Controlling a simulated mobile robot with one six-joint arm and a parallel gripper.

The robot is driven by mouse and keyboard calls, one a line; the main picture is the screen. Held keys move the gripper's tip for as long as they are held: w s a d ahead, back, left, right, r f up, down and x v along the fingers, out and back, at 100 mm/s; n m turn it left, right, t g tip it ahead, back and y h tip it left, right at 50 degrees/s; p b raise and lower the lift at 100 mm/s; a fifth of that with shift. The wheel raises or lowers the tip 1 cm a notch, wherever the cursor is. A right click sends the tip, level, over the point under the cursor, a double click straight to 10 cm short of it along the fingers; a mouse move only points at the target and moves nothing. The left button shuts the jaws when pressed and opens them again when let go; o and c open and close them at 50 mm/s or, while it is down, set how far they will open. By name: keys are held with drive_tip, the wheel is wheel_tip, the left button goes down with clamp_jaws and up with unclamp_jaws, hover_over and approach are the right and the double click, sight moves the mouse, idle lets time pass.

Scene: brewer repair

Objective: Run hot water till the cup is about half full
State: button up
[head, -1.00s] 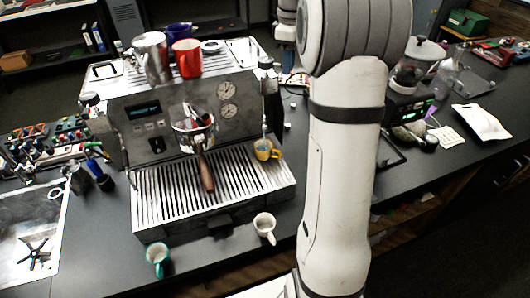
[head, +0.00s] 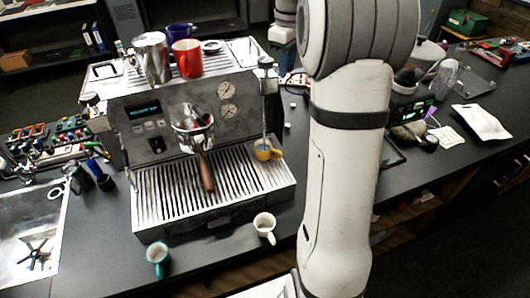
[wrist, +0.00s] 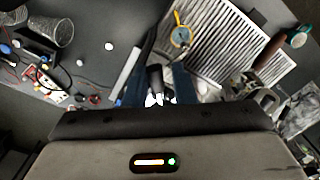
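The yellow cup (head: 275,154) stands on the right end of the drip tray, under the thin water spout (head: 265,100) at the machine's right side. A thin pale stream seems to reach down into the cup, and bluish liquid shows inside; its exact level is hard to tell. The cup also shows in the wrist view (wrist: 174,45). My gripper (wrist: 158,98) has its two blue fingers apart, with a black knob or handle (wrist: 155,76) between them; I cannot tell whether they touch it. In the head view my arm hides most of the gripper.
The espresso machine (head: 160,113) holds a portafilter (head: 206,172) at its front. A white cup (head: 264,226) and a teal cup (head: 157,258) stand on the counter before it. A steel pitcher (head: 151,58) and a red mug (head: 187,58) stand on top. A grinder and clutter lie right.

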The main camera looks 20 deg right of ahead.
drive_tip(key=a+m, duration=0.1)
drive_tip(key=m, duration=0.1)
drive_tip(key=s+a+m, duration=0.1)
drive_tip(key=m, duration=0.2)
drive_tip(key=a+m, duration=0.2)
drive_tip(key=shift+s+m, duration=0.15)
drive_tip(key=shift+m, duration=0.15)
drive_tip(key=shift+o, duration=0.5)
drive_tip(key=o, duration=0.3)
wheel_tip(320, 180, up, 7)
idle(0.5)
idle(0.4)
